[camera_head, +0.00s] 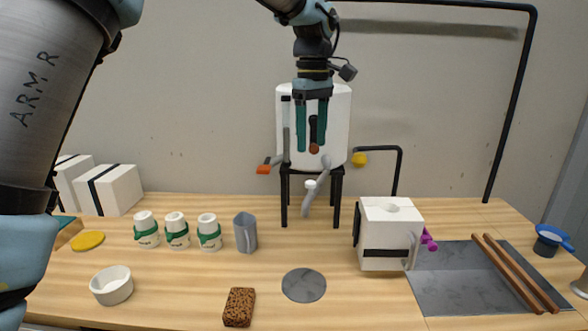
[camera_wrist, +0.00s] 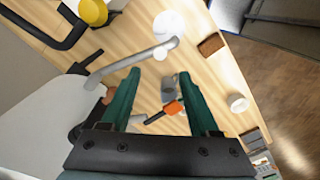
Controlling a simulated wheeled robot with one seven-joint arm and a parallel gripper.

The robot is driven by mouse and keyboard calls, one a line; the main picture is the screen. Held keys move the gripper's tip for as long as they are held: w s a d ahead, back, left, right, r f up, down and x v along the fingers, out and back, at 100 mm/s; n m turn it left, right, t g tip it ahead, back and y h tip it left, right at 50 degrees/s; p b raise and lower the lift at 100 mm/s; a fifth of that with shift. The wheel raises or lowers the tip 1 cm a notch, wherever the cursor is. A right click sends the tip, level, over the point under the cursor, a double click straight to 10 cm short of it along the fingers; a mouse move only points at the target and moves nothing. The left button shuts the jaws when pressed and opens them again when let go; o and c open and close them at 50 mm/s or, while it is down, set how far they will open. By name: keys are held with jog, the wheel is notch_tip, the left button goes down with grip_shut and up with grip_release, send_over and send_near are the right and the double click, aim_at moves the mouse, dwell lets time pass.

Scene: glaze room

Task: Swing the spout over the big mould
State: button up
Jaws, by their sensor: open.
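A white tank (camera_head: 340,120) stands on a black stand at the back. Its grey spout (camera_head: 316,190) slants down and forward, left of the big white block mould (camera_head: 385,219), which has a dark strap and a round hole on top. The spout also shows in the wrist view (camera_wrist: 125,63), beyond and left of the fingers. My gripper (camera_head: 312,150) hangs in front of the tank, fingers down, open. In the wrist view (camera_wrist: 159,73) its fingers are apart with no spout between them. An orange-ended lever (camera_head: 264,169) sits left of the spout. The mould is not seen in the wrist view.
A black bent pipe with a yellow knob (camera_head: 360,159) stands right of the tank. A grey jug (camera_head: 245,233), several labelled jars (camera_head: 177,233), a grey disc (camera_head: 304,285) and a brown sponge (camera_head: 239,307) are on the table (camera_head: 180,285). Rods (camera_head: 515,273) lie on a slab at right.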

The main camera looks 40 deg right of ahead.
aim_at(310, 182)
notch_tip(310, 182, down, 10)
jog(key=shift+r+p, duration=0.25)
jog(key=shift+p, duration=0.9)
grip_shut()
dwell(0.6)
